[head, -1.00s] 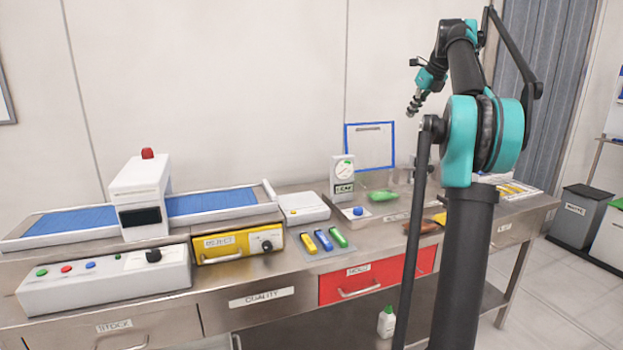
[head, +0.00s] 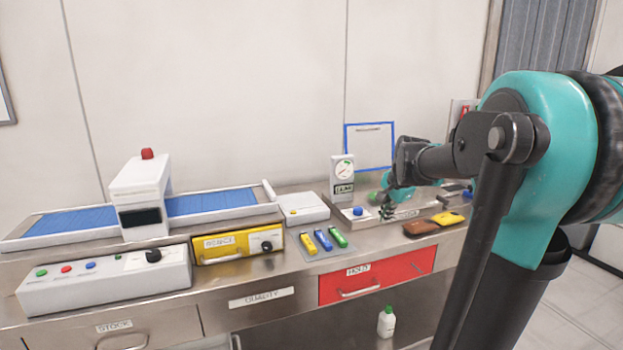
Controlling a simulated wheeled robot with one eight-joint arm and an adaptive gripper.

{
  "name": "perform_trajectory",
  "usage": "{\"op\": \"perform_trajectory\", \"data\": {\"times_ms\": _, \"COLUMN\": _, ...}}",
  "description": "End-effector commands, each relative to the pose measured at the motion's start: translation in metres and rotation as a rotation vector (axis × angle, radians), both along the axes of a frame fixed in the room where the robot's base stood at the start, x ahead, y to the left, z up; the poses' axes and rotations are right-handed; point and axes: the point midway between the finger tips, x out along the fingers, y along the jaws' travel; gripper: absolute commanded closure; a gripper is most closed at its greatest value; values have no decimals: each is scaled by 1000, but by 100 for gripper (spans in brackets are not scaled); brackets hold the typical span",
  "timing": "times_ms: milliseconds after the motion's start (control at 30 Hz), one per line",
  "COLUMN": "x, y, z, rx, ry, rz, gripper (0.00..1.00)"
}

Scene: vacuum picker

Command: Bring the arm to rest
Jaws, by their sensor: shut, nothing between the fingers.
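My teal and black arm (head: 520,170) fills the right side of the head view. It reaches left and away, with its forearm roughly level above the right part of the steel bench. My gripper (head: 387,212) is small and dark at the arm's end, pointing down close to the bench top near the blue button (head: 357,211). It is shut and empty. I cannot tell whether it touches the bench. The arm hides much of the bench's right end.
A brown item (head: 420,229) and a yellow item (head: 447,218) lie right of the gripper. Free air lies above the bench.

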Motion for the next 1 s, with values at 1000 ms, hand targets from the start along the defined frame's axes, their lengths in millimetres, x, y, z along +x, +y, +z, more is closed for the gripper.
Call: {"op": "perform_trajectory", "data": {"times_ms": 1000, "x": -244, "y": 31, "z": -198, "rx": -477, "ry": -7, "rz": 942, "gripper": 100}}
